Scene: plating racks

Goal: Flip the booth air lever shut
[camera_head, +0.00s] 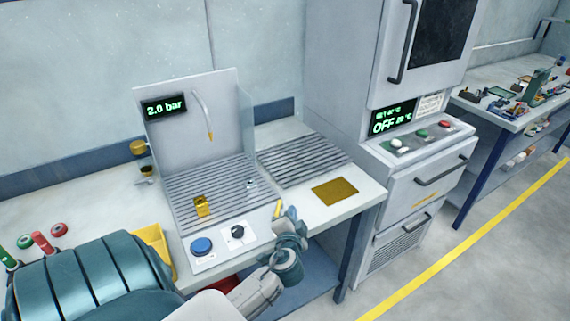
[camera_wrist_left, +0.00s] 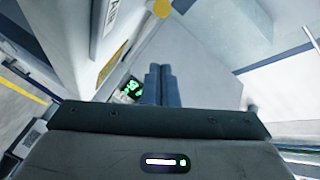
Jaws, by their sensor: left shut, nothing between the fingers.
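The air booth (camera_head: 188,115) has a grey back panel, a slatted floor and a display reading 2.0 bar. A small yellow handle (camera_head: 278,209), which looks like the air lever, stands up at the booth's front right edge. My left gripper (camera_head: 291,214) is just right of the handle; I cannot tell whether they touch. Its fingers are shut together and empty, and they also show in the left wrist view (camera_wrist_left: 161,84). The handle cannot be made out in the wrist view. The lever's base is not clear. My right gripper is not in view.
A blue button (camera_head: 202,246) and a black knob (camera_head: 238,231) sit on the bench front, left of the gripper. A brass block (camera_head: 201,205) stands on the slats. A yellow mat (camera_head: 335,191) lies to the right. An oven cabinet (camera_head: 425,165) reading OFF stands further right.

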